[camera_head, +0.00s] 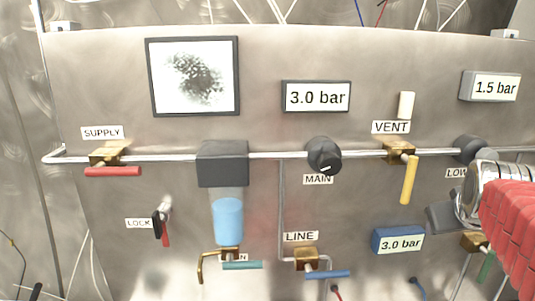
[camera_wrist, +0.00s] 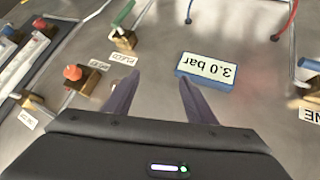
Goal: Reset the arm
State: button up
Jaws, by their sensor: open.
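My gripper (camera_wrist: 160,76) shows in the wrist view with its two purple fingers spread apart and nothing between them. The bare grey panel shows behind the gap. A blue-framed gauge reading 3.0 bar (camera_wrist: 206,71) appears upside down just beyond the right fingertip, apart from it. In the head view my red-sleeved arm reaches in from the right edge, in front of the panel's lower right part. The same blue gauge (camera_head: 398,241) is to the left of the arm. The fingers are not clearly seen there.
A SUPPLY valve with red handle (camera_head: 113,171), a MAIN knob (camera_head: 324,155), and a VENT valve with yellow handle (camera_head: 409,180) sit along the pipe. The arm partly covers the LOW area. A green-handled valve (camera_wrist: 123,14) and an orange knob (camera_wrist: 73,72) are near my gripper.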

jog(key=s+a+f+g+y, duration=0.1)
jog(key=s+a+f, duration=0.3)
jog(key=a, duration=0.4)
jog(key=s+a+f+n+y, duration=0.1)
jog(key=s+a+f+y, duration=0.1)
jog(key=s+a+f, duration=0.3)
jog(key=s+a+f+g+y, duration=0.1)
jog(key=s+a+f, duration=0.3)
jog(key=a, duration=0.7)
jog(key=shift+s+f+n+g+y, duration=0.3)
jog(key=shift+f+y, duration=0.2)
jog(key=shift+f, duration=0.4)
jog(key=shift+w, duration=0.1)
dwell(1.2)
